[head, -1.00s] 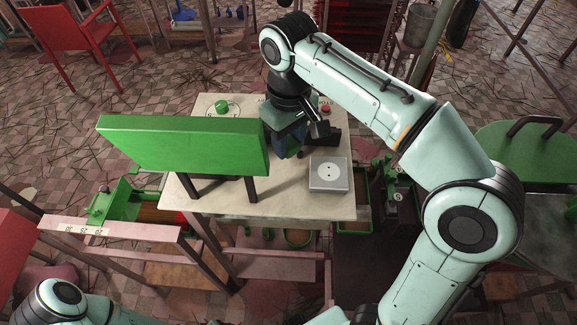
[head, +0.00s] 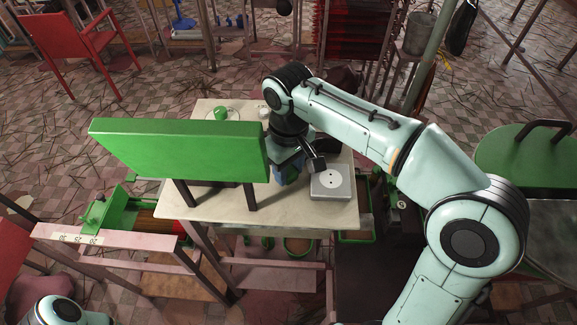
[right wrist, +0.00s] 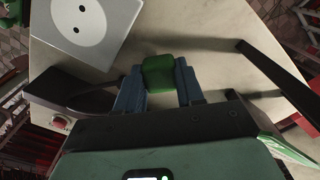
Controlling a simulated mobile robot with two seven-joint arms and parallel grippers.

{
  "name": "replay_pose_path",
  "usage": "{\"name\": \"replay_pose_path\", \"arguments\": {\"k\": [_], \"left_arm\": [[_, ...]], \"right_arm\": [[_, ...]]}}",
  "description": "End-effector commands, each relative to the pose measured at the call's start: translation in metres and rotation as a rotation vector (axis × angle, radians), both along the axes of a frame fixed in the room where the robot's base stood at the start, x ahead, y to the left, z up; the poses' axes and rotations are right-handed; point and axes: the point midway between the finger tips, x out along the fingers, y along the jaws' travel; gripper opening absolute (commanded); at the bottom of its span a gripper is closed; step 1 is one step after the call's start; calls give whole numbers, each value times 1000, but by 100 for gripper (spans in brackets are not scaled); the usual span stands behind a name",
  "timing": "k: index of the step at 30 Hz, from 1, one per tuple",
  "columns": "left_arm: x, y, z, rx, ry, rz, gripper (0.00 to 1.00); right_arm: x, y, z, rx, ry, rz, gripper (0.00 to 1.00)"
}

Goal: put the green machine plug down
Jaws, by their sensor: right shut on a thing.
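The green machine plug (right wrist: 158,73) is a small green block between the blue fingers of my right gripper (right wrist: 158,88) in the right wrist view. The gripper is shut on it, over the pale tabletop. In the head view my right gripper (head: 289,170) is at the table, just right of the green panel and left of the socket box; the plug cannot be made out there. The grey socket box (head: 332,184) has a round white two-hole face. It also shows at the upper left of the right wrist view (right wrist: 112,12). My left gripper is out of view.
A large green panel (head: 180,150) on dark legs stands across the table's near left side. A round green object (head: 221,113) lies at the back of the pale tabletop (head: 290,210). Bare tabletop shows in front of the socket box and gripper.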

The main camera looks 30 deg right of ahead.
Motion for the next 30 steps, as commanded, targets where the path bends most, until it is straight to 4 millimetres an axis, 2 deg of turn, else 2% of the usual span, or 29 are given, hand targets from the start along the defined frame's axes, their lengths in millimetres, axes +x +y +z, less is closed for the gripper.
{"name": "replay_pose_path", "arguments": {"k": [11, 12, 14, 23, 26, 30], "left_arm": [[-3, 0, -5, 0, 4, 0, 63], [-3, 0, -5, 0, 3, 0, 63], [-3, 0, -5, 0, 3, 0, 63], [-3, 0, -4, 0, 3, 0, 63], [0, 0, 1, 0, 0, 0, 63], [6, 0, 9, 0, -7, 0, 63]], "right_arm": [[0, 0, -10, 0, 0, 1, 2], [0, 0, -9, 0, 0, 1, 47], [0, 0, -9, 0, 0, 1, 63], [0, 0, -8, 0, 0, 0, 63], [0, 0, 1, 0, -2, 1, 63], [1, 0, 24, 1, -5, 0, 63]]}}
